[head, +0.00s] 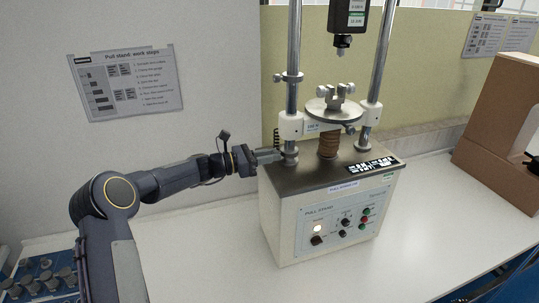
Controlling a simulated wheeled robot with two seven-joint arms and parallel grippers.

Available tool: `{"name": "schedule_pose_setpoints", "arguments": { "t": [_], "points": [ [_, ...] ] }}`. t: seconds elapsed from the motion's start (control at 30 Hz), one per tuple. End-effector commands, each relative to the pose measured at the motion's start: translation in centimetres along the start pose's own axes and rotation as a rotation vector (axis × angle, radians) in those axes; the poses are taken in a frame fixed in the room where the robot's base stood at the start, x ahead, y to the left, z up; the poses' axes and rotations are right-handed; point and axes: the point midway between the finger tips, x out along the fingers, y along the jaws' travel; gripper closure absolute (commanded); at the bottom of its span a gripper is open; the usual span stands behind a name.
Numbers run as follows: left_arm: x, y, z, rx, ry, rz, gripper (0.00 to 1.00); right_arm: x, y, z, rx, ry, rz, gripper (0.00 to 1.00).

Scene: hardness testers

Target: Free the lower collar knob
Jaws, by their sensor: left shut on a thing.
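The pull stand (340,225) is a pale box with a dark top plate and two steel columns. A lower collar (290,153) sits around the left column, just above the top plate. My left gripper (275,156) reaches in from the left at that collar's height and is shut on its knob. The knob is mostly hidden between the fingers, so its turn cannot be read. My right gripper is not in view.
A crosshead (291,126) with a round plate (334,110) spans the columns above the gripper. An upper collar (288,77) is higher on the left column. A brown box (500,140) stands at right. The white bench (205,260) is clear in front.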

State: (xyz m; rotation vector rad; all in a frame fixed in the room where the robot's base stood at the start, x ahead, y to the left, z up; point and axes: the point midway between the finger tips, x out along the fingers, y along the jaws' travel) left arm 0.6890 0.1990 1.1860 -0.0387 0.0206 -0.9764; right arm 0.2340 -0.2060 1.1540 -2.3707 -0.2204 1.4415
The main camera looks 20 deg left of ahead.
Motion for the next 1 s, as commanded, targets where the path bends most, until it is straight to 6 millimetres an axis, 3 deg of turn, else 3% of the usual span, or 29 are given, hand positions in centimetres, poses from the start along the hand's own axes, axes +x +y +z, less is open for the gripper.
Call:
{"name": "schedule_pose_setpoints", "arguments": {
  "t": [0.63, 0.67, 0.8, 1.0],
  "points": [
    [0.01, 0.00, 0.01, -0.052, -0.001, 0.000, 1.00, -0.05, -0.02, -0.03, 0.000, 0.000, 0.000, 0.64],
    [0.01, 0.00, 0.01, -0.052, -0.001, 0.000, 0.78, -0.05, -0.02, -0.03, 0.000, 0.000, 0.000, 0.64],
    [0.01, 0.00, 0.01, -0.051, -0.001, 0.000, 0.60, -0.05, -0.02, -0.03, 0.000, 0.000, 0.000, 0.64],
    [0.01, -0.01, 0.00, -0.051, 0.000, 0.000, 0.59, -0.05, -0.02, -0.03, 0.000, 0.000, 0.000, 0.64]
  ]
}}
